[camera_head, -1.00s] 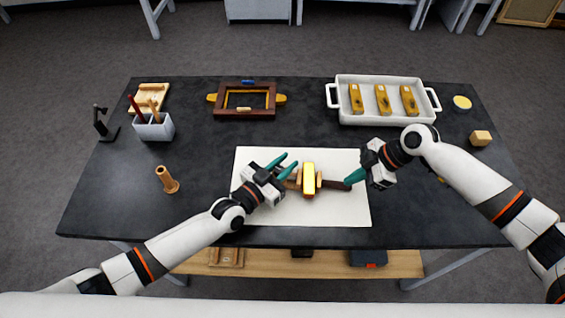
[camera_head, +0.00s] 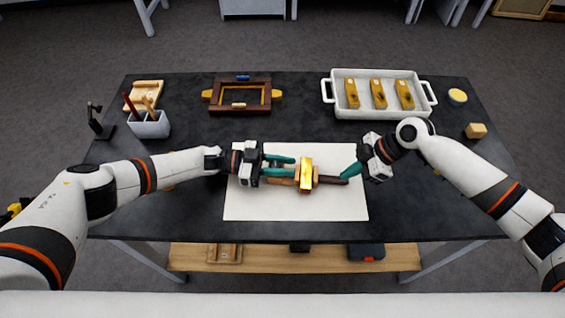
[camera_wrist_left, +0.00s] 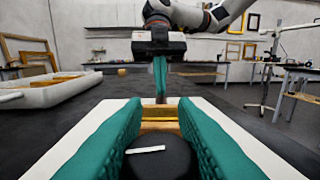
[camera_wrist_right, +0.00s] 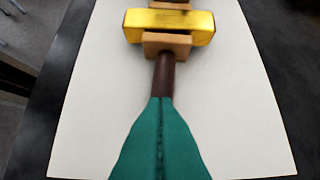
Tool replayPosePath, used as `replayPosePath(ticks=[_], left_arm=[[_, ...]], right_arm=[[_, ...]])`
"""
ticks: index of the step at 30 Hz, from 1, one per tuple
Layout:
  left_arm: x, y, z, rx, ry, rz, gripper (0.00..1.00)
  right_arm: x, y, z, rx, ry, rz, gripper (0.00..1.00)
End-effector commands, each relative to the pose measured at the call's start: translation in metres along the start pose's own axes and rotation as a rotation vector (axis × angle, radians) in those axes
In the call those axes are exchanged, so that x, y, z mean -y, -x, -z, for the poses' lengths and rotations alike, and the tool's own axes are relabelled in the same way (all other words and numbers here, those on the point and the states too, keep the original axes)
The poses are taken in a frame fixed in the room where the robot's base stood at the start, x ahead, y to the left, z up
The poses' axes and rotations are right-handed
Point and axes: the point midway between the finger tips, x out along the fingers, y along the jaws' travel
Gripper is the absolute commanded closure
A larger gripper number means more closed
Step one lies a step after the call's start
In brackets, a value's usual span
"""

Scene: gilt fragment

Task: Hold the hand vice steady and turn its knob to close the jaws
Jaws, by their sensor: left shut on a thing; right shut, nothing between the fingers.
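The hand vice lies on a white sheet (camera_head: 250,206), with wooden jaws (camera_wrist_right: 166,43) on both sides of a gold block (camera_head: 306,174). Its dark brown handle (camera_wrist_right: 164,74) points right in the head view. Its round black knob (camera_wrist_left: 160,160) with a white mark is at the left end. My left gripper (camera_head: 292,167) points right, with its green fingers shut on the knob from both sides. My right gripper (camera_head: 347,174) is shut and empty, fingertips at the handle's right end; I cannot tell whether they touch it.
A white tray (camera_head: 327,100) with several yellow wooden pieces stands at the back right. A dark wooden frame (camera_head: 213,96) lies at the back middle. A grey holder (camera_head: 150,128) with brushes stands at the left. A wooden block (camera_head: 476,130) lies at the right.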

Motion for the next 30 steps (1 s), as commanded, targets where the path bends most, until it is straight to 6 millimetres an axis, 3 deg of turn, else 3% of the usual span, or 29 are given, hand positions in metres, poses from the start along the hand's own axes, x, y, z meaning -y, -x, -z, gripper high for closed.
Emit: replayPosePath(ticks=[12,30], left_arm=[[0.0062,-0.0039,0.0005,0.004,0.0,0.246,0.97],[0.0086,-0.0033,-0.0002,0.006,0.004,0.299,0.97]], right_arm=[[-0.003,-0.0043,0.0016,-0.002,-0.002,-0.008,1.0],[-0.0029,-0.0043,0.0011,-0.001,-0.002,-0.008,1.0]])
